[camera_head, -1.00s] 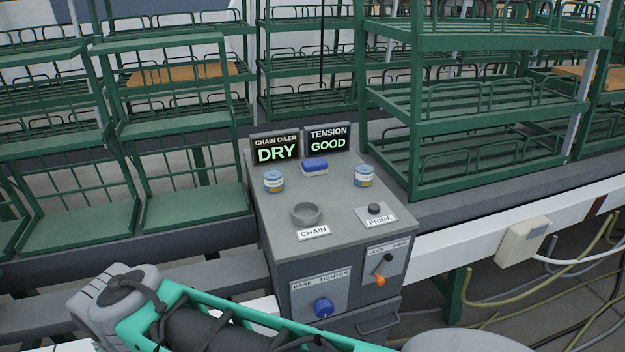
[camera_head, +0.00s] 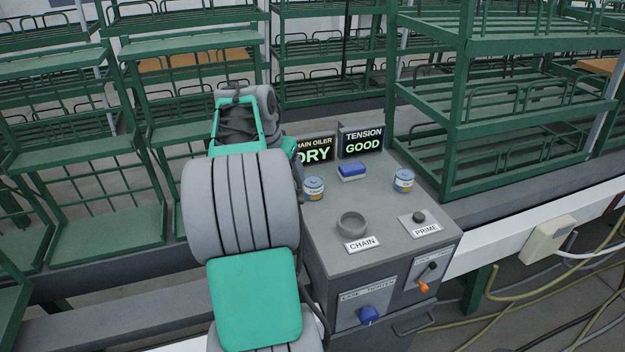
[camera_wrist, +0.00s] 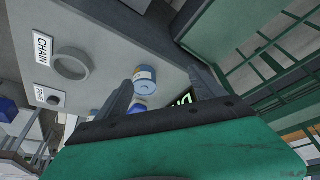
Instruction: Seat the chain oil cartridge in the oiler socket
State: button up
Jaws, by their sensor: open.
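Two small blue-and-white cans stand on the grey cabinet top, a left one (camera_head: 314,188) and a right one (camera_head: 404,180); their print is too small to read. The round grey socket (camera_head: 351,225) behind the CHAIN label is empty; it also shows in the wrist view (camera_wrist: 71,64). My gripper (camera_wrist: 162,90) is open and empty, with one can (camera_wrist: 146,79) in view between its fingers, apparently beyond them; I cannot tell the gap. In the head view my arm hides the gripper's fingers.
The CHAIN OILER display (camera_head: 315,150) reads DRY, partly covered by my arm; the TENSION display (camera_head: 361,141) reads GOOD. A blue block (camera_head: 352,171) lies between the cans. The PRIME button (camera_head: 419,216) is at right. Green racks (camera_head: 460,130) stand behind.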

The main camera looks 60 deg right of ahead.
jog(key=m, duration=0.2)
send_near(313, 181)
jog(key=f, duration=0.1)
jog(key=shift+g, duration=0.3)
jog(key=p+x, duration=0.1)
jog(key=x, duration=0.3)
jog(key=p+x, duration=0.1)
jog(key=x, duration=0.3)
jog(key=shift+w+d, duration=0.2)
jog(key=shift+d, duration=0.05)
jog(key=c, duration=1.5)
jog(key=shift+c, duration=0.4)
jog(key=shift+r, duration=0.15)
